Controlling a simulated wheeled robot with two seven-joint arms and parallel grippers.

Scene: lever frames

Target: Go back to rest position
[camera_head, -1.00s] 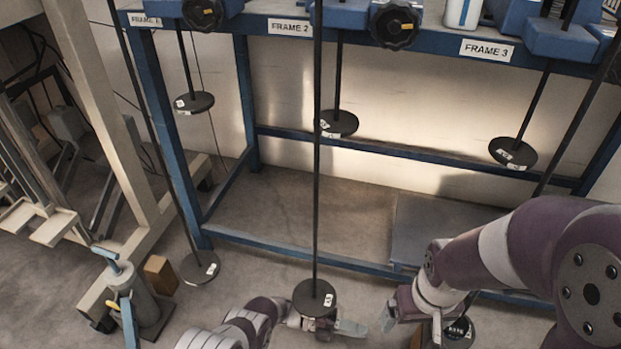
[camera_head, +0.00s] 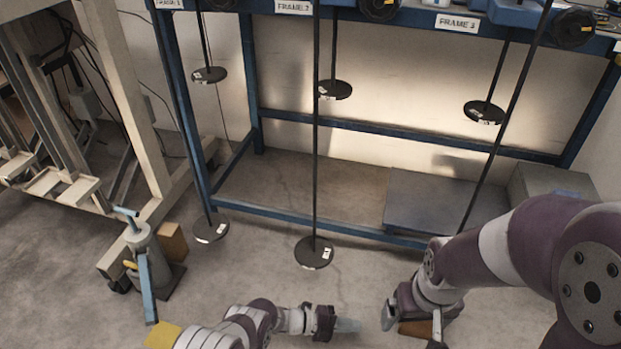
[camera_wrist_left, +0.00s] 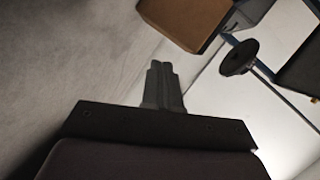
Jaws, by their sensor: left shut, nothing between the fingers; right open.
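My left gripper (camera_head: 347,325) reaches in low at the middle of the head view, over the floor in front of the blue frame. Its fingers are shut and empty; they also show together in the left wrist view (camera_wrist_left: 160,85). My right gripper (camera_head: 412,322) is to the right of it, apart from it, open, with its arm coming in from the right. No part of it touches the hanging discs. The nearest disc (camera_head: 314,253) hangs on a long rod above and behind my left gripper.
The blue frame (camera_head: 330,224) carries labels and more hanging discs, such as one at left (camera_head: 210,229). A grey cylinder with a blue lever (camera_head: 146,262) stands at left by a brown block (camera_head: 172,242). A grey box (camera_head: 440,205) sits behind my right arm. Open floor lies before the frame.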

